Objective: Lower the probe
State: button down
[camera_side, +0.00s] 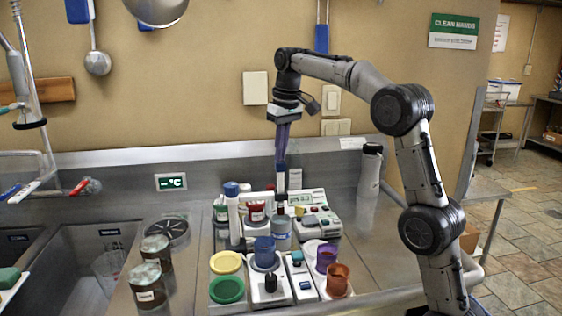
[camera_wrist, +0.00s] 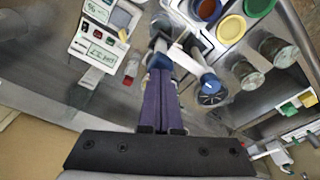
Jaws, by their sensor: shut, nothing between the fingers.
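A slim upright piece with a blue top (camera_side: 280,173), which looks like the probe, stands at the back of the bench equipment. My gripper (camera_side: 282,150) hangs just above it, pointing down, its purple fingers shut and empty. In the wrist view the fingers of my gripper (camera_wrist: 159,75) end by a blue part (camera_wrist: 160,61); I cannot tell whether they touch. A white cylinder with a blue cap (camera_side: 233,210) stands to the left; its cap also shows in the wrist view (camera_wrist: 211,88). A wall display (camera_side: 171,182) reads "-°C". The probe's lower end is hidden.
A blue cup (camera_side: 264,252), a yellow dish (camera_side: 226,262), a green dish (camera_side: 227,290), a purple cup (camera_side: 327,258) and an orange cup (camera_side: 337,280) crowd the front. Brown jars (camera_side: 147,285) stand left. A meter (camera_side: 308,198) stands close on the right.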

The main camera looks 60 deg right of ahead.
aim_at(281, 171)
jog(key=shift+f, duration=2.65)
jog(key=shift+r, duration=2.5)
